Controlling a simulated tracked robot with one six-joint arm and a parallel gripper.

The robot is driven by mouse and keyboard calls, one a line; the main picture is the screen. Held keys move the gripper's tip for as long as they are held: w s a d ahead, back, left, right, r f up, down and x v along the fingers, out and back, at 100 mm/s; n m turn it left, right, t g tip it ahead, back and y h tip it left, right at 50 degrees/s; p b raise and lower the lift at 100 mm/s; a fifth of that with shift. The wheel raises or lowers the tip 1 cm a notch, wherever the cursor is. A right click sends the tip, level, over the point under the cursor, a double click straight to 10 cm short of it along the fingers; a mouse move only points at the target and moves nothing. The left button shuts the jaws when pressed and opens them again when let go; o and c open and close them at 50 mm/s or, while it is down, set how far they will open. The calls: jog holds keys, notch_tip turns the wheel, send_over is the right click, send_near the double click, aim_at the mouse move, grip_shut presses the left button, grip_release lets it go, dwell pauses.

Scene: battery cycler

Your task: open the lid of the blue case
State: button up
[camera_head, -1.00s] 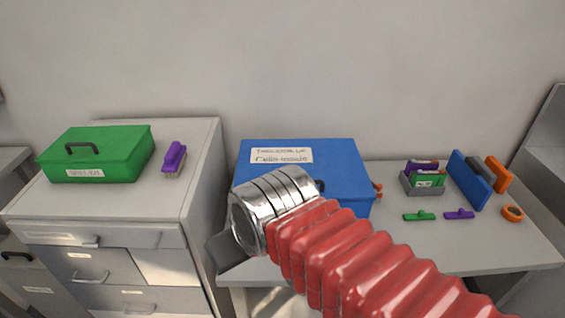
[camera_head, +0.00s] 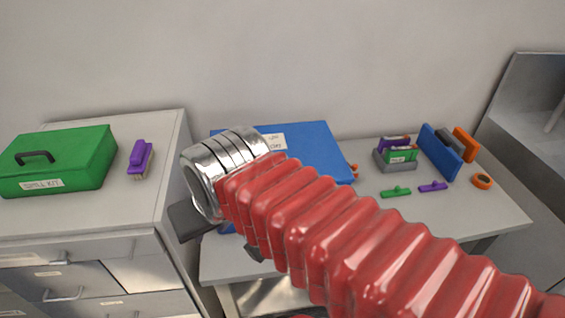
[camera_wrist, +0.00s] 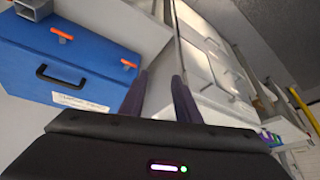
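The blue case (camera_head: 315,150) sits on the light table, partly hidden behind my arm. Its lid looks shut, and a white label shows on top. In the wrist view the blue case (camera_wrist: 70,65) is at upper left, with a black handle, a white label and orange latches (camera_wrist: 62,33). My gripper (camera_wrist: 160,95) shows two dark fingers apart with nothing between them, to the right of the case and not touching it in that view.
A green case (camera_head: 60,160) and a purple brush (camera_head: 139,157) stand on the left cabinet. Right of the blue case are a grey holder (camera_head: 395,160), a blue panel (camera_head: 440,150), small green (camera_head: 396,192) and purple (camera_head: 433,187) pieces, and an orange ring (camera_head: 482,181).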

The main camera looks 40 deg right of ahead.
jog(key=w+d+r+m+g, duration=0.1)
jog(key=w+d+r+m, duration=0.1)
jog(key=d+m, duration=0.5)
jog(key=w+d+r+m+g, duration=0.1)
jog(key=d+r+m, duration=0.2)
jog(key=d+m, duration=0.5)
jog(key=w+d+r+m+g+h, duration=0.1)
jog(key=w+d+r+m, duration=0.1)
jog(key=d+m, duration=0.6)
jog(key=shift+w+d+r+g, duration=0.3)
jog(key=shift+d+r, duration=0.3)
jog(key=shift+r, duration=0.15)
jog(key=f, duration=0.4)
jog(key=w+d+f, duration=0.1)
jog(key=f, duration=0.4)
jog(key=w+f, duration=0.1)
jog(key=f, duration=0.3)
jog(key=shift+w+d+f, duration=0.15)
jog(key=shift+d+f, duration=0.1)
jog(key=shift+f, duration=0.05)
jog(key=shift+c, duration=0.5)
grip_shut()
